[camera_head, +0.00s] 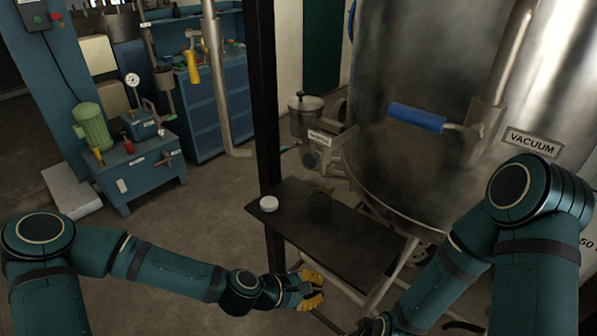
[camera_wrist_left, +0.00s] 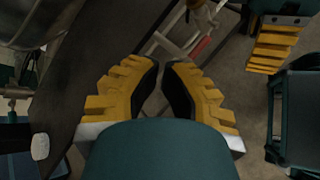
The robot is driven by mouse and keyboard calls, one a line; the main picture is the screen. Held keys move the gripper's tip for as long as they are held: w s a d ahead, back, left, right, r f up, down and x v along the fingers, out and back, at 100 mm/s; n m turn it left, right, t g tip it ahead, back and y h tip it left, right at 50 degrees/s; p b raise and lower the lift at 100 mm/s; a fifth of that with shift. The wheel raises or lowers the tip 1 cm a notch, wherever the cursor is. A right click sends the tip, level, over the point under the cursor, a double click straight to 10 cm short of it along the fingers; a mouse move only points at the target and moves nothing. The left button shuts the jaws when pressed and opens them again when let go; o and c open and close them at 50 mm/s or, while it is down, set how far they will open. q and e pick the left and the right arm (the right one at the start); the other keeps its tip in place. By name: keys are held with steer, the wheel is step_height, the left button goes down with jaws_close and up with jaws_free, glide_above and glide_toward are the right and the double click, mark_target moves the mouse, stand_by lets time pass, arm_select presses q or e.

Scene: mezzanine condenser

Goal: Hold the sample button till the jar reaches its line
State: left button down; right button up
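A small steel sampling pot (camera_head: 306,122) with a label and a round fitting (camera_head: 311,159) sits behind the shelf. My left gripper (camera_head: 322,288) is beside the shelf's front edge, apart from the jar. In the left wrist view its yellow fingertips (camera_wrist_left: 162,64) nearly meet, with nothing between them. My right gripper (camera_wrist_left: 274,45) shows only partly there.
A black post (camera_head: 266,110) rises beside the shelf. The steel vessel (camera_head: 430,65) has a blue handle (camera_head: 417,117) and a VACUUM label (camera_head: 534,143). A blue pump unit (camera_head: 140,165) stands left; the floor between is clear.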

mark_target(311, 160)
arm_select(q)
steer(key=w+a+r+n+t, duration=0.3)
steer(key=a+r+n, duration=0.1)
steer(key=r, duration=0.2)
steer(key=w+a+r+n+t+b, duration=0.1)
steer(key=w+a+r+n+t, duration=0.2)
steer(key=r, duration=0.4)
steer(key=w+a+r+n+t+h+b, duration=0.1)
steer(key=w+a+r+n+t, duration=0.1)
steer(key=w+a+r+n, duration=0.3)
steer(key=shift+w+a+r+n+t, duration=0.15)
steer(key=shift+a+r+n+t, duration=0.25)
steer(key=shift+a+r+n, duration=0.35)
steer(key=b+x, duration=0.1)
steer(key=x, duration=1.3)
steer(key=shift+b, duration=0.3)
steer(key=shift+f, duration=0.1)
steer(key=shift+x, duration=0.8)
stand_by(2.9)
